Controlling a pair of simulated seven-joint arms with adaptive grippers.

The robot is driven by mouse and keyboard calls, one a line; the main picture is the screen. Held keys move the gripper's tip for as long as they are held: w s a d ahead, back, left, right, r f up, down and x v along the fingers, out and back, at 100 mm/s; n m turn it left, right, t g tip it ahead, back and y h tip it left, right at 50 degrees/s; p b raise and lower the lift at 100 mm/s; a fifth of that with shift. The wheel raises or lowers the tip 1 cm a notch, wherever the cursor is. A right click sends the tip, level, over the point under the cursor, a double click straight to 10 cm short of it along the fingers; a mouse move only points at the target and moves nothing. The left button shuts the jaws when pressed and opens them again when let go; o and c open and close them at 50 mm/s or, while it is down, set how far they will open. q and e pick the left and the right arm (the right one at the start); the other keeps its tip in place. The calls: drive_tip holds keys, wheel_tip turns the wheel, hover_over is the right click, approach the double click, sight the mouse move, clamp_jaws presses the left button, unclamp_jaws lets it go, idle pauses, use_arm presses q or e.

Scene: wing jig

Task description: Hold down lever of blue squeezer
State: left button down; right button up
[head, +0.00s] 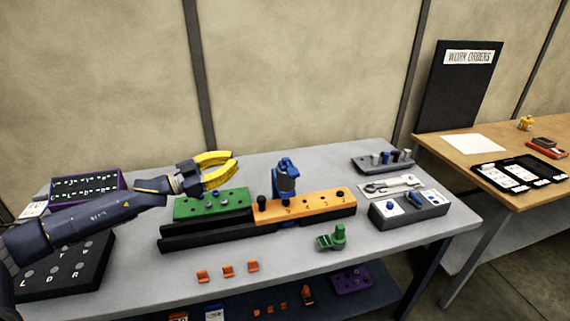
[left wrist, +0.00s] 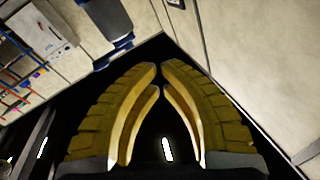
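The blue squeezer (head: 287,181) stands upright at the middle of the grey table, behind the orange block (head: 305,206). Its lower part is mostly hidden by that block, and its lever is too small to make out clearly. My left gripper (head: 235,160) has yellow fingers, is empty and hovers above the green block (head: 212,204), left of the squeezer and apart from it. In the left wrist view the fingertips (left wrist: 159,70) are close together with a narrow gap and nothing between them. My right gripper is not in view.
Black rails (head: 205,234) carry the green and orange blocks. A green clamp-like part (head: 331,238) and several small orange pieces (head: 228,271) lie in front. A grey box (head: 408,211) and a peg tray (head: 383,161) stand right. A purple panel (head: 87,186) is at left.

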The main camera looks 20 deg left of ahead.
use_arm(q)
drive_tip(key=s+d+r+g+h, duration=0.2)
drive_tip(key=s+d+r+h, duration=0.2)
drive_tip(key=d, duration=0.5)
drive_tip(key=shift+s+d+n+h, duration=0.2)
drive_tip(key=shift+s+n+h, duration=0.2)
drive_tip(key=shift+s, duration=0.55)
drive_tip(key=shift+r, duration=0.15)
wheel_tip(320, 180, up, 3)
hover_over(288, 172)
drive_tip(key=shift+w+r, duration=0.1)
drive_tip(key=shift+f, duration=0.65)
drive_tip(key=shift+a+f, duration=0.1)
drive_tip(key=shift+f, duration=1.25)
